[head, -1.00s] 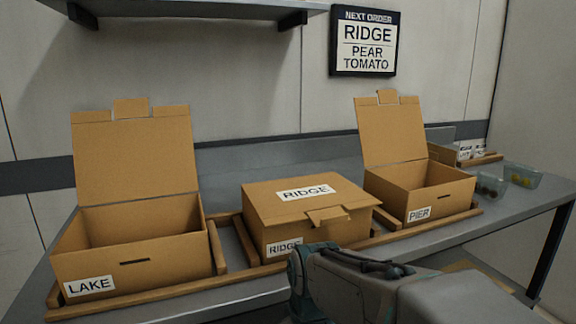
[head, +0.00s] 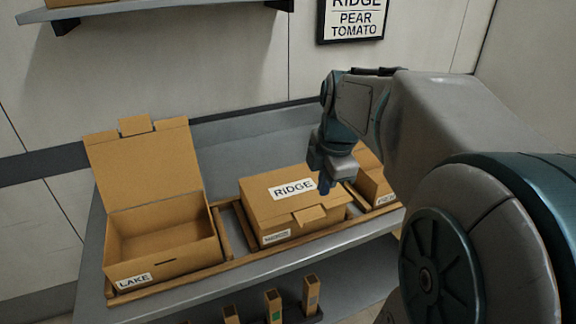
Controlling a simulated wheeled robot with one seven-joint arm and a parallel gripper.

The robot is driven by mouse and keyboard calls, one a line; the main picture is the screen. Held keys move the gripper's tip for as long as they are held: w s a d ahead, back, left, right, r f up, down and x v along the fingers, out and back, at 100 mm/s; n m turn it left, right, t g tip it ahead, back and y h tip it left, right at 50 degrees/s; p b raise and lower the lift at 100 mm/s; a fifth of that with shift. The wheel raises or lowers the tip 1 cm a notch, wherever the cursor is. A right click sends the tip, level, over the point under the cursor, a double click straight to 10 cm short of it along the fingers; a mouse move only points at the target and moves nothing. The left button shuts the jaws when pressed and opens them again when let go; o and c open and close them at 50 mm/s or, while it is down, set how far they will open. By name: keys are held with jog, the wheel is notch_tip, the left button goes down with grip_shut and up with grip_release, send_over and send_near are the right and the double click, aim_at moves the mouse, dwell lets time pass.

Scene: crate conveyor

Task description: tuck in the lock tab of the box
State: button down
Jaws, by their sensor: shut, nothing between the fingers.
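The RIDGE box (head: 272,208) stands in the middle of the wooden rack with its lid lowered. Its lock tab (head: 311,214) sticks out over the upper front edge and is not in a slot. My gripper (head: 325,188) is shut and empty, pointing down just above the right part of the RIDGE lid. I cannot tell whether the fingertips touch the lid. The box's front slot is not visible under the tab.
The open LAKE box (head: 165,262) stands at left with its lid up. The PIER box (head: 372,186) at right is partly hidden by my arm. A wooden rail (head: 240,265) runs along the front. Several small upright cartons (head: 272,304) stand on a lower shelf.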

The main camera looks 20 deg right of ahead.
aim_at(315, 219)
jog(key=shift+w+d+r+n+p, duration=0.1)
jog(key=shift+d+r+n+p, duration=0.15)
jog(key=shift+r, duration=0.35)
jog(key=shift+w+d+r+n+p, duration=0.1)
jog(key=shift+r+n+p, duration=0.15)
jog(key=shift+r, duration=0.35)
jog(key=w+f, duration=0.1)
jog(key=f, duration=0.8)
jog(key=w+f+p, duration=0.1)
jog(key=f, duration=0.3)
jog(key=shift+w+f, duration=0.35)
jog(key=shift+f, duration=0.05)
